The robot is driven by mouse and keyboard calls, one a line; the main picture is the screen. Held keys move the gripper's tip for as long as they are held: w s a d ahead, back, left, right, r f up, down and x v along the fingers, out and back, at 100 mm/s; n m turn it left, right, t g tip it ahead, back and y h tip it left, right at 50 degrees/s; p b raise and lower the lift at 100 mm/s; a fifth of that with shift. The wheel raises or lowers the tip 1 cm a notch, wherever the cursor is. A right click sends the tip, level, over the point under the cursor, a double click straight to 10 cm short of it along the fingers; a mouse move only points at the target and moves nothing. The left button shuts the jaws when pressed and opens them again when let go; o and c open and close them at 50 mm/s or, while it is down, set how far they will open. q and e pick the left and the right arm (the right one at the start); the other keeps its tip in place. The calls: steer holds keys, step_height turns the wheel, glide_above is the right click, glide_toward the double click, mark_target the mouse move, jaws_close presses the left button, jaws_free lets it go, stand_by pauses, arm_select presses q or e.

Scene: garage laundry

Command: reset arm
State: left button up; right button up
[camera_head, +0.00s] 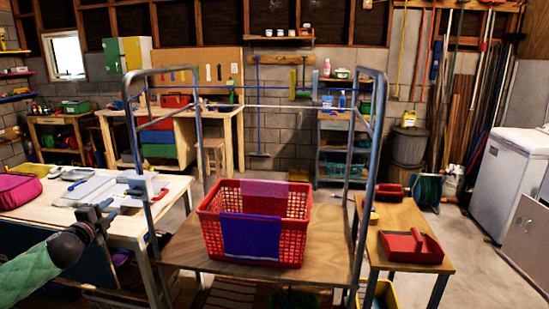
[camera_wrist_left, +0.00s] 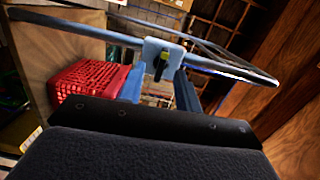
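My left gripper (camera_head: 108,213) is at the lower left of the head view, at the end of a green forearm. It is above the right end of the white-topped table and left of the metal cart's near-left post. In the left wrist view two blue-grey fingers (camera_wrist_left: 160,88) stand apart, and I see nothing held between them. My right gripper is not in view in either picture.
A wooden-decked metal cart (camera_head: 190,247) carries a red basket (camera_head: 293,205) with purple cloths over it; the basket also shows in the left wrist view (camera_wrist_left: 88,82). The white-topped table (camera_head: 172,190) holds a pink bag (camera_head: 20,189). A small wooden table (camera_head: 400,217) is right.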

arm_select(q)
steer(key=s+a+f+n+g+y, duration=0.3)
steer(key=s+n+g+y, duration=0.15)
steer(key=n+y, duration=0.2)
steer(key=s+d+f+n+g+h, duration=0.1)
steer(key=s+d+f+n+g, duration=0.2)
steer(key=s+d+f, duration=0.5)
steer(key=s+d+f+n+g, duration=0.2)
steer(key=s+d+f, duration=0.35)
steer(key=f, duration=0.45)
steer(key=s+d+f+n+g+h, duration=0.1)
steer(key=s+d+f+g+h, duration=0.1)
steer(key=s+d+f, duration=0.4)
steer(key=s+d+f+n+g+h, duration=0.1)
steer(key=s+d+f, duration=0.5)
steer(key=s+d, duration=0.7)
steer(key=s+d+f+n+g+h, duration=0.2)
steer(key=s+d+f, duration=0.4)
steer(key=s+d, duration=0.3)
steer(key=shift+s+d+g+h, duration=0.25)
steer(key=shift+d+g+h, duration=0.15)
steer(key=shift+g+h, duration=0.55)
